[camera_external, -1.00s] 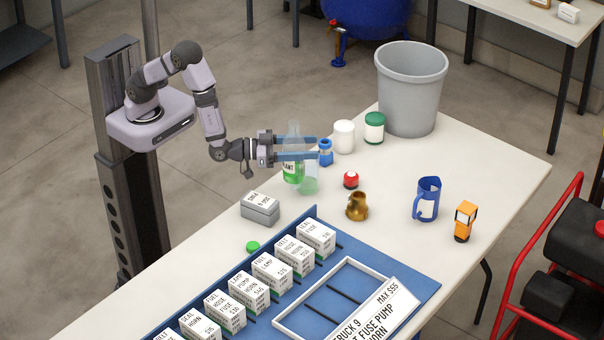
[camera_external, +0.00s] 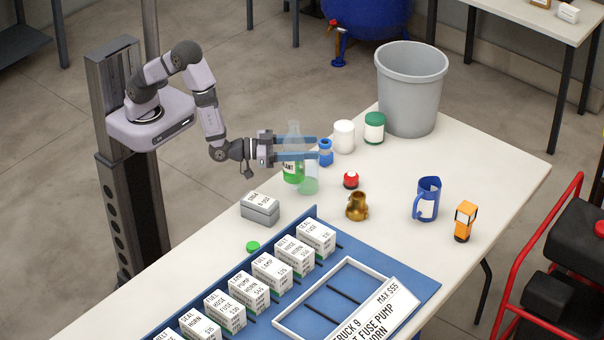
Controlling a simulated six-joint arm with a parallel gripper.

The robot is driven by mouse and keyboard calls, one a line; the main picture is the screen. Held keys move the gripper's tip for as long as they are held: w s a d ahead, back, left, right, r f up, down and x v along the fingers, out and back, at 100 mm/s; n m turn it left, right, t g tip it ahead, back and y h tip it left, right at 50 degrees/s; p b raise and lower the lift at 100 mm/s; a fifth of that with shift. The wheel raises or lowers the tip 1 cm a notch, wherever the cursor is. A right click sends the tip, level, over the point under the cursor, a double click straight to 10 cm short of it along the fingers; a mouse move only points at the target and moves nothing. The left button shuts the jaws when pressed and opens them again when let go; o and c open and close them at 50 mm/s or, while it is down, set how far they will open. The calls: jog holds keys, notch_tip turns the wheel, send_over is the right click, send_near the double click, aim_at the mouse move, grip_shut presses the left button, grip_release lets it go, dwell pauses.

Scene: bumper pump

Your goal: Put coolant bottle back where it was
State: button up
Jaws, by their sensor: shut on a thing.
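The coolant bottle (camera_external: 292,171) is clear with green liquid and a partly hidden label. It is upright near the table's left edge, between the blue fingers of my gripper (camera_external: 314,149). My gripper is shut on it, with the fingers reaching past it to the right. I cannot tell whether its base touches the table. A clear cup (camera_external: 309,186) with pale green in it stands just in front and to the right of the bottle, close under the fingers. A green cap (camera_external: 253,246) lies on the table near the blue tray.
A blue-capped bottle (camera_external: 326,158) stands right by the fingertips. White (camera_external: 344,136) and green-lidded (camera_external: 374,128) jars, a red-topped item (camera_external: 351,180), a brass pot (camera_external: 357,207) and a blue jug (camera_external: 427,199) stand rightward. A grey box (camera_external: 260,209) is in front.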

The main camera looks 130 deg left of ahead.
aim_at(292, 168)
jog(key=s+d+r+m+t+h+b, duration=0.15)
jog(key=d+m+h+b, duration=0.3)
jog(key=d, duration=1.25)
jog(key=s+d+m+t+h+b, duration=0.1)
jog(key=d+m+t+h+b, duration=0.35)
jog(key=d, duration=1.25)
notch_tip(292, 168, down, 13)
jog(key=s+a+n+g+b, duration=0.1)
jog(key=s+a+n, duration=0.1)
jog(key=shift+a+n+g, duration=0.25)
jog(key=shift+n+g, duration=0.05)
jog(key=shift+f, duration=0.1)
